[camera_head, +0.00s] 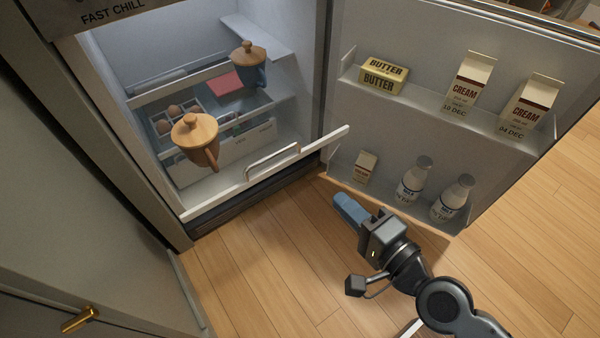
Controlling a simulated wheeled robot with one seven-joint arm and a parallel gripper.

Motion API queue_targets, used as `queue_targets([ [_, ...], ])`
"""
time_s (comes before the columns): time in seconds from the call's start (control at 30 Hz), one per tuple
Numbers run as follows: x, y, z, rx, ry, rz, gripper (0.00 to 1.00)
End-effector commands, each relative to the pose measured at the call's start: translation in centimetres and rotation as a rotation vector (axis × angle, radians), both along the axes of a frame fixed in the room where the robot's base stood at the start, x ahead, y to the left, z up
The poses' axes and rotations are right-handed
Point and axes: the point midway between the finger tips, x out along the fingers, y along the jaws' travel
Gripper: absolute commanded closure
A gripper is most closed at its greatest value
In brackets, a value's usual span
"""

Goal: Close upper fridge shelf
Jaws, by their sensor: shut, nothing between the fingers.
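The fridge stands open, and a shelf (320,146) with a white front bar and a metal handle (272,161) is pulled out past the fridge opening. It looks like the upper shelf, but its glass is hard to make out. A brown pot (205,155) with a wooden lid appears near its front left. A blue pot (250,74) with a wooden lid stands further back. My gripper (340,201) is shut and empty, its blue fingers pointing up and left. It is apart from the shelf, to the right of and below the handle in the picture.
The open fridge door (430,119) is at the right, with butter (384,76), cream cartons (470,81) and milk bottles (414,181) in its racks. Inside are eggs (166,126) and a drawer (225,157). Wood floor (262,255) lies clear in front. A cabinet is at the left.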

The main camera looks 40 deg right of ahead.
Motion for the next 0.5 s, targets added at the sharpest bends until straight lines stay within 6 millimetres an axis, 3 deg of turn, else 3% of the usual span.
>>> queue_targets([
  [0.27, 1.9, -0.1, -0.5, 0.025, -0.005, -0.004, 1.00],
  [0.5, 5.9, -0.2, -0.9, 0.024, -0.007, -0.005, 1.00],
])
